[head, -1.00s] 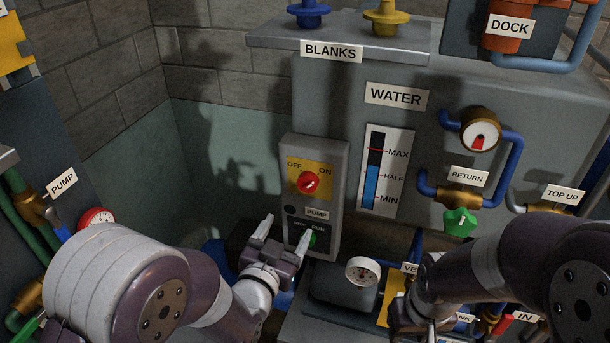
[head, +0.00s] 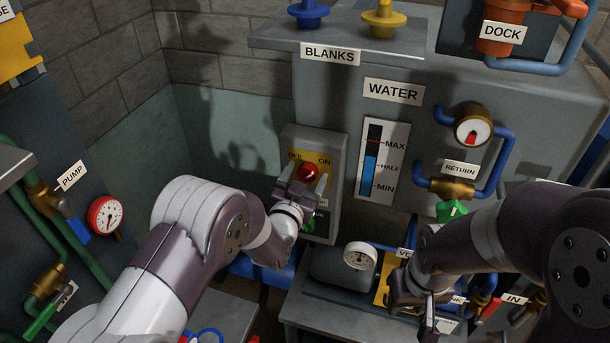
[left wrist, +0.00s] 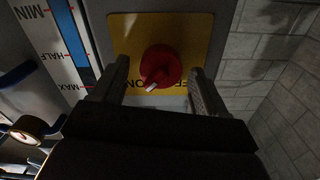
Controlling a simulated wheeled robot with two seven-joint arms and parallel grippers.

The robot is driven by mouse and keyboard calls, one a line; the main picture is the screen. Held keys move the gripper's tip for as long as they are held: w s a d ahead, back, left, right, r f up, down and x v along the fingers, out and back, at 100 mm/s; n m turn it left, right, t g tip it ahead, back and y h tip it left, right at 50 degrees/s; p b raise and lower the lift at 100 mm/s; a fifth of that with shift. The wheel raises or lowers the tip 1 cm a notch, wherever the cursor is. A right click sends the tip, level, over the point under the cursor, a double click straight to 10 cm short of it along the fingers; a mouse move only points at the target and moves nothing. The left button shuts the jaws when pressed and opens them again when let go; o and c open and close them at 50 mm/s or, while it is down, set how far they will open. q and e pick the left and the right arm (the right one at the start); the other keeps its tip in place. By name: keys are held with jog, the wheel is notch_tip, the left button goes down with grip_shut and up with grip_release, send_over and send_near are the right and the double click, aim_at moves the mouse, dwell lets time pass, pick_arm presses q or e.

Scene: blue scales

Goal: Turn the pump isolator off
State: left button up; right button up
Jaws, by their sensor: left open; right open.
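The pump isolator is a red rotary knob (head: 308,172) on a yellow plate marked OFF and ON, on the grey PUMP box (head: 333,160). In the left wrist view the red knob (left wrist: 160,66) sits between the two fingers, with a gap each side. Its white pointer is aimed toward the ON word, which looks upside down there. My left gripper (head: 304,182) is open in front of the knob and hides part of the plate. My right gripper (head: 430,318) is low at the right, away from the box. Its fingers are partly hidden.
A green button below the isolator is mostly hidden by my left gripper. The WATER level gauge (head: 381,162) is right of the box. A round gauge (head: 360,256) is below it. The green RETURN valve handle (head: 451,210) is near my right arm. Bare wall lies left of the box.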

pick_arm(q)
jog(key=c, duration=1.1)
jog(key=shift+o, duration=0.2)
jog(key=shift+f+n+b, duration=0.2)
jog(key=shift+n+b, duration=0.2)
jog(key=shift+b, duration=0.35)
jog(key=n+b, duration=0.5)
jog(key=b, duration=0.1)
jog(key=n+b, duration=0.4)
jog(key=b, duration=0.2)
jog(key=n+b, duration=0.5)
jog(key=b, duration=0.2)
jog(key=shift+w+a+f+n, duration=0.1)
jog(key=shift+a+f+n, duration=0.1)
jog(key=shift+a+n, duration=0.1)
jog(key=shift+r+n+b, duration=0.15)
jog(key=shift+n+b, duration=1.15)
jog(key=shift+b, duration=0.2)
jog(key=o, duration=1.1)
jog(key=shift+c, duration=0.2)
